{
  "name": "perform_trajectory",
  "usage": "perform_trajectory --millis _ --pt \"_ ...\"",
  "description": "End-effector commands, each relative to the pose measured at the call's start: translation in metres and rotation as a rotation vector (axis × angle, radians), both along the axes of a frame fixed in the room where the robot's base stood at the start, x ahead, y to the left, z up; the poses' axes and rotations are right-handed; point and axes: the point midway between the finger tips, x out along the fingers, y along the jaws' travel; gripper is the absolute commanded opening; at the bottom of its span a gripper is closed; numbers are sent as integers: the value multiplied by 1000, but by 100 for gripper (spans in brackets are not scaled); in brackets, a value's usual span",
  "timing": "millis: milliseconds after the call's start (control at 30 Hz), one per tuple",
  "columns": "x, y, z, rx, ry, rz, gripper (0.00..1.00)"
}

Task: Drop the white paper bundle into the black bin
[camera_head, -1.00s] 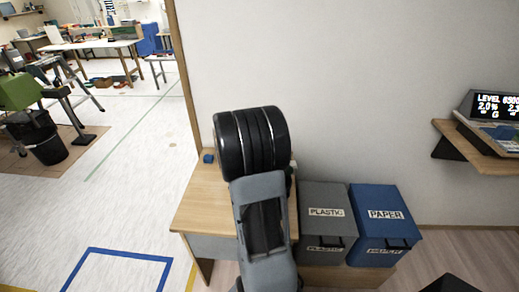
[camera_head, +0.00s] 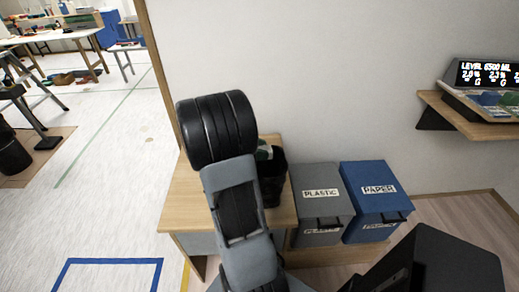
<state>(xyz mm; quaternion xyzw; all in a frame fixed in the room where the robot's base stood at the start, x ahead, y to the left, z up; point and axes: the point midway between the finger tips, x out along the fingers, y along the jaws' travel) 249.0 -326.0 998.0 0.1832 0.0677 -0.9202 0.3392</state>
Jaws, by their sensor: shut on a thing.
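I see no white paper bundle that I can make out for sure. A black bin-like container (camera_head: 273,192) stands on the wooden desk, partly hidden behind my arm, with something green and white at its top. Another black bin (camera_head: 12,157) stands on the floor at the left edge, cut off by the frame. My arm's grey link and large black joint rise in front of the desk. My gripper's fingers are not in view, so what they hold is hidden.
The wooden desk (camera_head: 183,205) stands against the wall. A grey PLASTIC box (camera_head: 320,180) and a blue PAPER box (camera_head: 370,176) stand to its right. A shelf (camera_head: 450,112) with a lit display is on the right wall. A black shape fills the lower right corner. Floor at left is partly clear.

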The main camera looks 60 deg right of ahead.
Motion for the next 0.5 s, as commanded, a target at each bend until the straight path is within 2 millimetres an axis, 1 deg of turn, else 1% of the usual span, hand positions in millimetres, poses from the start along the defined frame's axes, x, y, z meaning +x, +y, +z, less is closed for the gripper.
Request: perform_trajectory --millis 33,100,433,467,500 --pt "0 0 -9 0 0 1 22" --pt "1 0 -12 -1 0 2 22" --pt "1 1 -12 0 0 3 22" --pt "1 1 -12 0 0 3 47" --pt "1 1 -12 0 0 4 50"
